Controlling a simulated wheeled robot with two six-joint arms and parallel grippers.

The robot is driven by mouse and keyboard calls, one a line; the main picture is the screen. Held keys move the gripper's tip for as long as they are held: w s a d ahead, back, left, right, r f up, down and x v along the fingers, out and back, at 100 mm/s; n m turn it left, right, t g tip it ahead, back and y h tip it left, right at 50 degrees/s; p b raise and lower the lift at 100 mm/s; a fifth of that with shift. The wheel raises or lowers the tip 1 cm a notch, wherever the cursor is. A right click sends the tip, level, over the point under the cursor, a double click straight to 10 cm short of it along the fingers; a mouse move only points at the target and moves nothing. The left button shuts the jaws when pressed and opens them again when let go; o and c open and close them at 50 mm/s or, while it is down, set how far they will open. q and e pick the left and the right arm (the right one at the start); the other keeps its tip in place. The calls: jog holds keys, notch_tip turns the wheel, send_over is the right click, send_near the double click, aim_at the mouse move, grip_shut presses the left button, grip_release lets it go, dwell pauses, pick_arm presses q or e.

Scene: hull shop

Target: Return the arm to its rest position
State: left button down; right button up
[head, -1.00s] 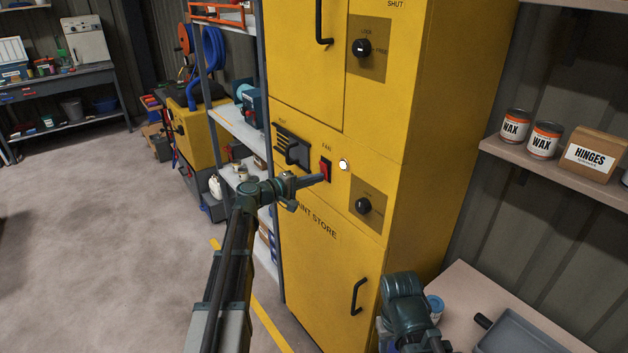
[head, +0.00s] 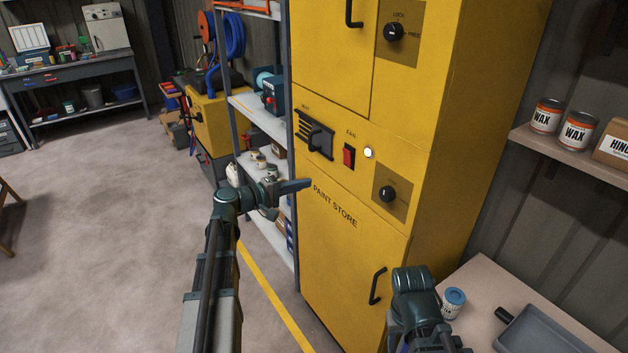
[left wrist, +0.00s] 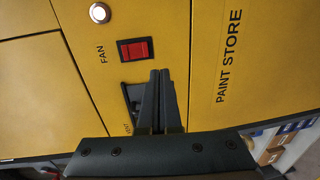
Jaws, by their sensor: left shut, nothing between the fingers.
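My left gripper (head: 296,186) is shut and empty, in front of the yellow paint store cabinet (head: 345,265). In the head view it is left of the PAINT STORE lettering and below the red fan switch (head: 349,157). In the left wrist view its closed fingers (left wrist: 160,85) point at the panel, below the red switch (left wrist: 135,50). The round lamp (head: 369,153) beside the switch glows white. My right arm (head: 415,300) shows at the lower right; its fingertips are not in view.
Metal shelves (head: 262,119) stand just left of the cabinet, close behind my left gripper. A bench (head: 478,283) with a tray (head: 545,340) and a small can (head: 453,303) is at the right. The floor (head: 110,210) at left is open.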

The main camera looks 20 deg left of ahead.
pick_arm(q)
jog(key=shift+s+a, duration=0.4)
jog(key=shift+s, duration=0.05)
jog(key=s+d+f+m+g+y, duration=0.1)
jog(key=s+d+f+m+g, duration=0.4)
jog(key=d, duration=0.5)
jog(key=s+d+f+m+g+y, duration=0.1)
jog(key=s+d+f+m+g, duration=0.25)
jog(key=s+d+f, duration=0.55)
jog(key=s+d+f+m+g+y, duration=0.1)
jog(key=s+f+m+g+y, duration=0.1)
jog(key=s+y, duration=0.2)
jog(key=s+d+f+m+g+y, duration=0.2)
jog(key=s+y, duration=0.3)
jog(key=s, duration=0.3)
jog(key=shift+s+d+f+m+g+y, duration=0.25)
jog(key=shift+s+f+m+g+y, duration=0.1)
jog(key=shift+f+m, duration=0.4)
